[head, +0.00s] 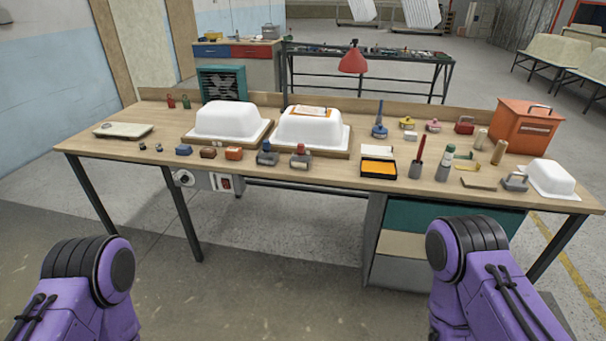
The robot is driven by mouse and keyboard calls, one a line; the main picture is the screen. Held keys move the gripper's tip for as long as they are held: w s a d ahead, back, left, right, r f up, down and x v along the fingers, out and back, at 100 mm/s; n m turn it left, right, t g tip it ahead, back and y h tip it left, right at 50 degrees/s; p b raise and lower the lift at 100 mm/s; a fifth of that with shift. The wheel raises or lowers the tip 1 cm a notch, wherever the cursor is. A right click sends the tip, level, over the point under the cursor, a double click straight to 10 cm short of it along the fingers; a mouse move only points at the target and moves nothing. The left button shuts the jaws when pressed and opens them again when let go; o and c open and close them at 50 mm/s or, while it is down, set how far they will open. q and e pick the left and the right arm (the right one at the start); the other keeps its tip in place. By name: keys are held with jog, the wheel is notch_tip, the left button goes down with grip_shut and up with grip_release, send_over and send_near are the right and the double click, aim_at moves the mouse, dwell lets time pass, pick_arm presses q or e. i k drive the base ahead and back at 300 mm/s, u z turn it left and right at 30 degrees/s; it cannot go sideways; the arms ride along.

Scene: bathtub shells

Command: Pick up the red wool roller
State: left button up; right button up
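A small roller-like tool with a red top and a pale and grey body (300,157) stands near the front edge of the workbench (330,185), in front of the right-hand white tub shell (312,130). It looks like the red wool roller, but it is too small to be sure. A similar blue-grey tool (267,155) stands just left of it, apart from it. Only purple links of my two arms show, at the lower left and lower right, well short of the bench. Neither gripper is in view.
Small blocks (234,153) stand left of the tools. A black tray with an orange-yellow inside (379,168) is to the right. Farther right are upright tools (417,158), an orange box (525,125) and a small white tub (553,179). The floor before the bench is clear.

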aim_at(299, 161)
jog(key=z, duration=0.75)
jog(key=i, duration=1.3)
jog(key=u, duration=0.3)
